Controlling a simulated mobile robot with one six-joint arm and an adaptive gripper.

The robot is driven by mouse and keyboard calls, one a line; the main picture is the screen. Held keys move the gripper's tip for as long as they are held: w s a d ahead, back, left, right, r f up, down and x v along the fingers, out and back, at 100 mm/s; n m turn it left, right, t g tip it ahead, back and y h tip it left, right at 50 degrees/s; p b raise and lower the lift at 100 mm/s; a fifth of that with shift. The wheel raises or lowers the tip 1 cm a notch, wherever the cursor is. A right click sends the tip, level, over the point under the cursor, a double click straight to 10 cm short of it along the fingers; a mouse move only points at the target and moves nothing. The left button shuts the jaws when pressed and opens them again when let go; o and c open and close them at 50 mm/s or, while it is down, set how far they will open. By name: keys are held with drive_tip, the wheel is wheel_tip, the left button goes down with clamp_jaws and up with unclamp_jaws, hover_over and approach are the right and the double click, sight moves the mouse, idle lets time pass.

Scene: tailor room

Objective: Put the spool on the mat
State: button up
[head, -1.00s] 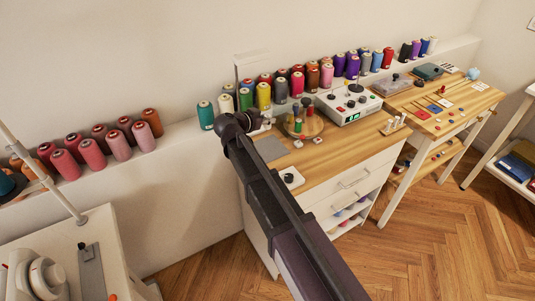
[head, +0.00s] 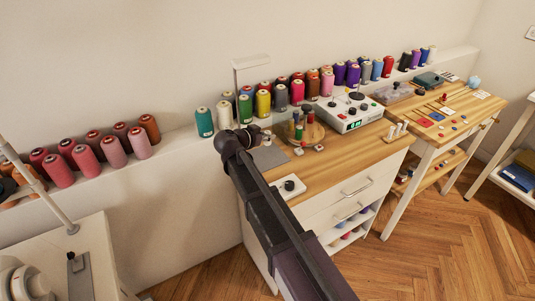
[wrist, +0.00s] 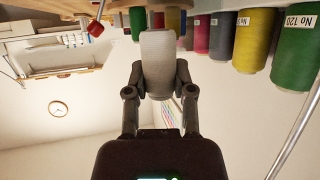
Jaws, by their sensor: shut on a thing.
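In the wrist view my gripper (wrist: 157,80) is shut on a pale grey spool (wrist: 158,55), which stands out past the fingertips. In the head view my gripper (head: 262,137) is above the back left part of the wooden worktop, and the spool in it is hard to make out. A flat grey mat (head: 270,158) lies on the worktop just below and beside my gripper. My arm hides part of the worktop's left side.
A round wooden stand (head: 312,133) with small spools is right of the mat. A white control box (head: 348,115) stands behind it. A small white unit with a black knob (head: 290,187) is in front. Large thread cones (head: 245,109) line the ledge behind.

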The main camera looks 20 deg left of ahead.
sight(267, 156)
drive_tip(key=shift+f+b, duration=0.6)
drive_tip(key=shift+f, duration=0.35)
drive_tip(key=shift+f, duration=0.1)
drive_tip(key=shift+f+b, duration=1.8)
drive_tip(key=shift+b, duration=0.05)
drive_tip(key=shift+f, duration=0.15)
drive_tip(key=o, duration=0.8)
drive_tip(key=shift+r, duration=0.2)
drive_tip(key=shift+s+a+r, duration=0.1)
drive_tip(key=shift+s+r, duration=0.05)
drive_tip(key=shift+s, duration=0.05)
drive_tip(key=p+v, duration=0.4)
drive_tip(key=v, duration=0.7)
drive_tip(key=shift+s+p, duration=0.2)
drive_tip(key=shift+p, duration=0.1)
